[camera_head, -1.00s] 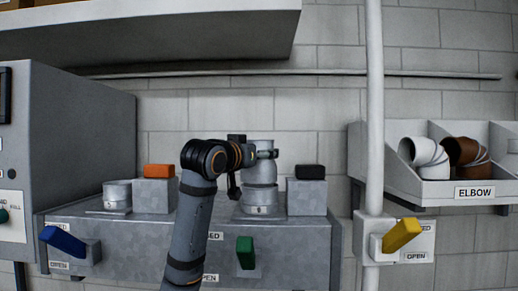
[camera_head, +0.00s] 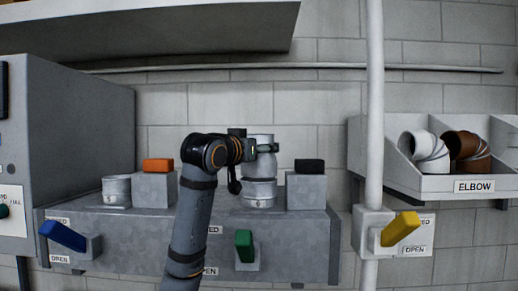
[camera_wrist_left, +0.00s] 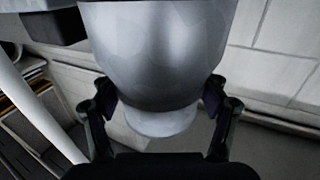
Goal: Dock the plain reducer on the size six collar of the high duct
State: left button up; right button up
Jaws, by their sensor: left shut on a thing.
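My left gripper (camera_head: 266,148) is shut on the plain grey reducer (camera_head: 260,167). In the left wrist view the reducer (camera_wrist_left: 155,45) fills the space between the gripper's fingers (camera_wrist_left: 158,92), its narrower end (camera_wrist_left: 160,124) beyond them. In the head view it stands upright, directly above a short round collar (camera_head: 259,194) on the grey high duct (camera_head: 130,238). I cannot tell whether they touch or are seated. The collar's small label is too small to read surely. A second collar (camera_head: 117,190) is at the duct's left. My right gripper is not in view.
Grey blocks with an orange top (camera_head: 158,165) and a black top (camera_head: 309,166) flank the collars. Blue (camera_head: 62,235), green (camera_head: 244,246) and yellow (camera_head: 401,229) handles stick out in front. A vertical pipe (camera_head: 375,120) and an elbow bin (camera_head: 437,185) are at right.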

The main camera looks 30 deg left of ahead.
pick_arm(q)
jog(key=shift+f+b, duration=0.5)
jog(key=o, duration=1.5)
jog(key=shift+c, duration=0.2)
jog(key=shift+s+d+f+b, duration=0.1)
jog(key=shift+s+b, duration=0.4)
jog(key=shift+s, duration=0.45)
jog(key=s+d+b, duration=0.1)
jog(key=s+b, duration=0.2)
jog(key=s, duration=0.6)
